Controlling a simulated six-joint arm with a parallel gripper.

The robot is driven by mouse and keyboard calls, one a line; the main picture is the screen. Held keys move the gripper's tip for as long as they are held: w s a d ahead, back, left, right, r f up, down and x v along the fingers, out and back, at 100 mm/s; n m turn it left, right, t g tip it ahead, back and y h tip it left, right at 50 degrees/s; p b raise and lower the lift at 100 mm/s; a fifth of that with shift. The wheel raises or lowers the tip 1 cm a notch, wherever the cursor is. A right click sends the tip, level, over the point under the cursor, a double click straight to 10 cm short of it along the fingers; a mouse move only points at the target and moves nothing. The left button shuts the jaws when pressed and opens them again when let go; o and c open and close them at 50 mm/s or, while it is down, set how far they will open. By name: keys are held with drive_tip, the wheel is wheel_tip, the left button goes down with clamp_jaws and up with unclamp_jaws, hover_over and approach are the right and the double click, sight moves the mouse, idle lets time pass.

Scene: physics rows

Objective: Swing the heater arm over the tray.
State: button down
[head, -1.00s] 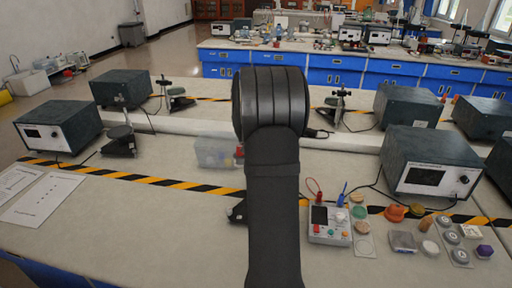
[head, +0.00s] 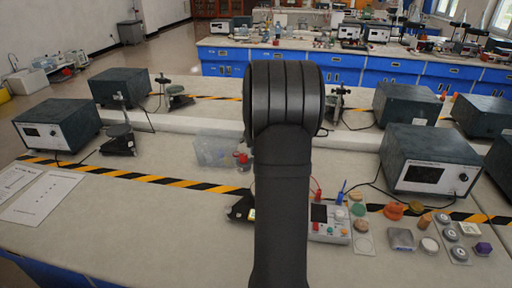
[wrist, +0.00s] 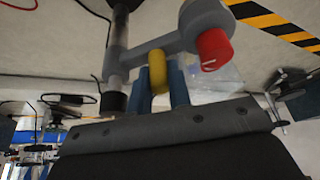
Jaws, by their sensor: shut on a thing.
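In the wrist view, my gripper (wrist: 160,82) has its blue fingers closed around a yellow grip (wrist: 158,66) under a grey swing arm, which looks like the heater arm (wrist: 150,54). The heater arm joins a metal post with a black end at the left. A red knob (wrist: 212,50) sits at its right end. A clear plastic container, perhaps the tray (wrist: 218,84), shows partly behind the knob. In the head view, the clear container (head: 212,152) stands left of my arm, with a red part (head: 243,158) at its right. My arm hides the gripper and most of the heater arm there.
A small instrument (head: 330,222) and several coloured caps lie right of my arm. A power unit (head: 428,160) stands behind them. Papers (head: 40,195) lie at the left. The bench (head: 150,215) is clear at front left. Striped tape (head: 150,179) crosses it.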

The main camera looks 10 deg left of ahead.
drive_tip(key=shift+s+d+n+g+y, duration=0.3)
drive_tip(key=shift+d+n+g, duration=0.35)
drive_tip(key=shift+n, duration=0.95)
drive_tip(key=shift+s+d+n+g+y, duration=0.35)
drive_tip(key=shift+d+n, duration=0.4)
drive_tip(key=shift+n, duration=0.85)
drive_tip(key=shift+s+d+n+g+y, duration=0.3)
drive_tip(key=shift+d+n+g, duration=0.35)
drive_tip(key=shift+n, duration=0.95)
drive_tip(key=shift+d, duration=0.1)
drive_tip(key=c, duration=1.3)
unclamp_jaws()
drive_tip(key=shift+r, duration=0.1)
drive_tip(key=v, duration=1.7)
drive_tip(key=shift+s+r, duration=0.1)
drive_tip(key=shift+r, duration=0.05)
drive_tip(key=x, duration=1.7)
drive_tip(key=shift+f, duration=0.25)
drive_tip(key=shift+r, duration=0.1)
